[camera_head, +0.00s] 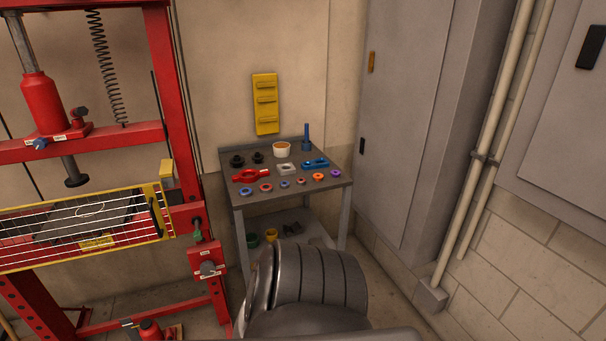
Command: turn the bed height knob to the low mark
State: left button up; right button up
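A red shop press (180,90) stands at the left. On its right post sits a red box (203,257) with a grey knob (208,268) on its front and small white labels around it. This looks like the bed height knob, but the labels are too small to read and I cannot tell which mark it points to. The press bed, with a dark plate (85,217) on it, is behind a yellow-framed wire guard (160,210). Neither of my grippers shows; only a grey ribbed part, apparently my own arm, rises at the bottom middle.
A small metal table (245,195) holding rings, blocks and a white cup (281,149) stands right of the press. A grey cabinet (405,110) and pipes (490,130) line the right. Some floor is clear before the press.

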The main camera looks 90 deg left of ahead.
aim_at(207, 268)
jog(key=u, duration=0.05)
jog(key=i, duration=0.75)
jog(key=u, duration=2.15)
